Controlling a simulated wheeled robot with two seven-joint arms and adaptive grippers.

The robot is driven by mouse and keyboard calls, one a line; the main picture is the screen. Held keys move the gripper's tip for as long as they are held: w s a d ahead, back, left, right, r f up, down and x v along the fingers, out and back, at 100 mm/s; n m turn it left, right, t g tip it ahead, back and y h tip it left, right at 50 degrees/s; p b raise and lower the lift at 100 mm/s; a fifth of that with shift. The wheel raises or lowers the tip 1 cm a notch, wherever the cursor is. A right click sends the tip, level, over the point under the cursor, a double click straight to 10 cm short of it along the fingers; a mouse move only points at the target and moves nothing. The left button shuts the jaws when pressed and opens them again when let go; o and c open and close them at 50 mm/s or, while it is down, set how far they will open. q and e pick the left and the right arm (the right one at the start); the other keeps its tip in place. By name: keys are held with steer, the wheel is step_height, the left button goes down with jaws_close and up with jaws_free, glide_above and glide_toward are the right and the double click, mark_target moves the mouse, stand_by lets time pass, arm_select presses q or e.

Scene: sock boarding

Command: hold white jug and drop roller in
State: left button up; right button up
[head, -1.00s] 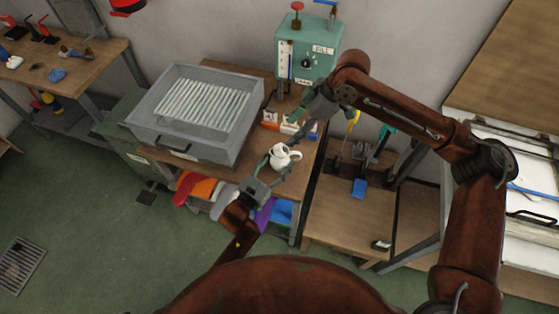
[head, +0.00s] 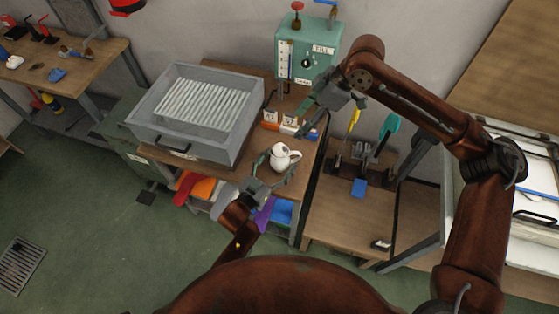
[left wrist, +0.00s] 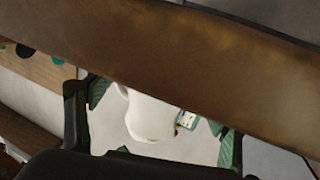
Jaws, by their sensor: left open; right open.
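The white jug (head: 284,157) stands upright near the front right of the workbench. My left gripper (head: 279,168) is open, with its fingers on either side of the jug; I cannot tell if they touch it. In the left wrist view the jug (left wrist: 152,116) shows between the two spread, green-padded fingers (left wrist: 162,122), partly hidden by a brown band. My right gripper (head: 322,119) is open, above the bench behind and right of the jug. I cannot make out a roller for certain; a small dark-blue item (head: 314,134) lies below the right gripper.
A grey metal tray (head: 242,125) stands left of the jug. A green fill machine (head: 322,45) and orange-and-white holders (head: 270,119) stand behind. A lower wooden bench (head: 335,215) with upright tools is at right. Coloured cloths (head: 197,188) lie on the shelf below.

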arm_select(q)
steer(key=shift+s, duration=0.1)
steer(key=v, duration=1.1)
steer(key=shift+s+a, duration=0.3)
